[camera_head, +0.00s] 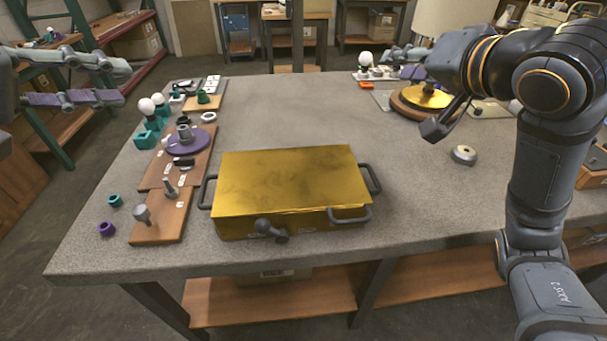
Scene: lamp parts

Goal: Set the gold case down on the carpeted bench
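The gold case (290,180) is a flat box with dark grey handles on its left and right ends, another at the front right and a dark knob at the front. It appears to rest flat on the speckled grey bench (410,220), near the front edge. My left gripper (122,82) is at the upper left, its grey and purple fingers spread apart with nothing between them, well away from the case. My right gripper (396,63) is at the upper right, beyond the case. Its fingers look apart and empty, partly hidden by my dark wrist.
Wooden boards (155,231) with lamp parts, a purple disc (188,143) and white bulbs stand along the bench's left side. A round wooden base with a gold top (428,97) stands at the back right. A metal ring (464,154) lies right of the case. The middle back is clear.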

